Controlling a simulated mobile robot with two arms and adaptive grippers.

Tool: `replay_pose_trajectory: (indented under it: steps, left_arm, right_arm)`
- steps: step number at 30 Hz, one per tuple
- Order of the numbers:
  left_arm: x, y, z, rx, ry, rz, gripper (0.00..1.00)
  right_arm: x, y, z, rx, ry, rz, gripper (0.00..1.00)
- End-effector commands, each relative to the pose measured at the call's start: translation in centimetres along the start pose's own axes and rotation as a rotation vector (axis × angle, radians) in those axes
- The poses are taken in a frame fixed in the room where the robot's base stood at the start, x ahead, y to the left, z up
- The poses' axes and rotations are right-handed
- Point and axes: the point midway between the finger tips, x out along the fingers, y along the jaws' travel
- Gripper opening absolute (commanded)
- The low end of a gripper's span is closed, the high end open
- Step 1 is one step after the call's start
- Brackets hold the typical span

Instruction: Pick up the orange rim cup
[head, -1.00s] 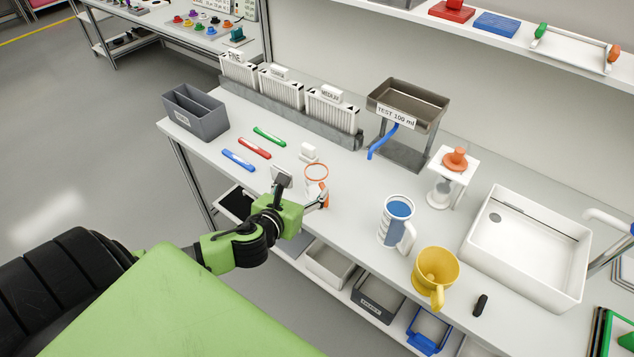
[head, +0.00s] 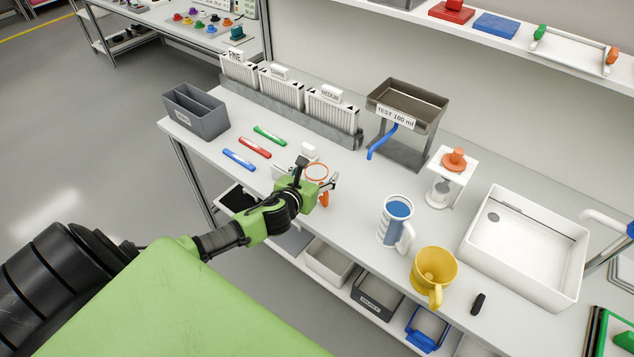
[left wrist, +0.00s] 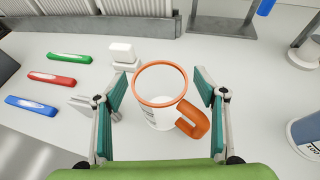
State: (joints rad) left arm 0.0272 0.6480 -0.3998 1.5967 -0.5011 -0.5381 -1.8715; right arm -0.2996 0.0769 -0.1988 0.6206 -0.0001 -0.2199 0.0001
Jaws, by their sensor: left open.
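The orange rim cup (left wrist: 158,108) is white with an orange rim and an orange handle. It stands upright on the white bench top in the left wrist view. In the head view its rim (head: 317,171) shows just behind my left gripper, which hides part of it. My left gripper (head: 316,182) is open. In the left wrist view its two fingers (left wrist: 162,82) stand on either side of the cup, with visible gaps, and the cup's handle points toward the right finger. My right gripper is not in view.
Green, red (head: 255,148) and blue markers lie to the left. A small white block (left wrist: 124,54) stands just behind the cup. A blue-and-white mug (head: 396,222), a yellow mug (head: 436,272) and a white basin (head: 524,245) stand to the right. A rack (head: 290,110) lines the back.

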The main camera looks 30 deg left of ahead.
Motion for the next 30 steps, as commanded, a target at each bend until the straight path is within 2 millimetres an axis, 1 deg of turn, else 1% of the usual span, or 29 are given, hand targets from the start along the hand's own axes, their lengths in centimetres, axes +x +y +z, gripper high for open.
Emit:
replay_pose_trajectory:
  steps: [7, 8, 9, 12, 20, 23, 26, 30]
  left_arm:
    - [0.1, 0.0, 0.0, 0.000, 0.000, -0.001, 0.65]
    - [0.1, 0.0, 0.0, 0.000, 0.000, -0.001, 0.57]
    - [0.1, 0.0, 0.0, 0.000, 0.000, -0.001, 0.47]
    - [0.1, 0.0, 0.0, 0.000, 0.000, -0.001, 0.22]
    - [0.1, 0.0, 0.0, 0.000, -0.001, -0.001, 0.22]
    - [-0.1, 0.0, 0.5, 0.001, -0.003, -0.001, 0.22]
    - [-0.5, 0.0, 1.9, 0.003, -0.006, -0.001, 0.22]
    - [-1.6, 0.1, 4.5, 0.005, -0.006, -0.001, 0.22]
  right_arm:
    - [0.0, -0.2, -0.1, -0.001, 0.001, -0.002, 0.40]
    - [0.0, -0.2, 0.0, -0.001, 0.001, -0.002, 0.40]
    - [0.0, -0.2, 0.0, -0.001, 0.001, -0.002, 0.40]
    - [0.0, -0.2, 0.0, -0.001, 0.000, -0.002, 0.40]
    - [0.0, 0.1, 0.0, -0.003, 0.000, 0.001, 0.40]
    - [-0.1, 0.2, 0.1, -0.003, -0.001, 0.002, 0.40]
    - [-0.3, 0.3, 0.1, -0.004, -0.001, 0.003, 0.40]
    - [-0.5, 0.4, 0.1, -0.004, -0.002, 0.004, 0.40]
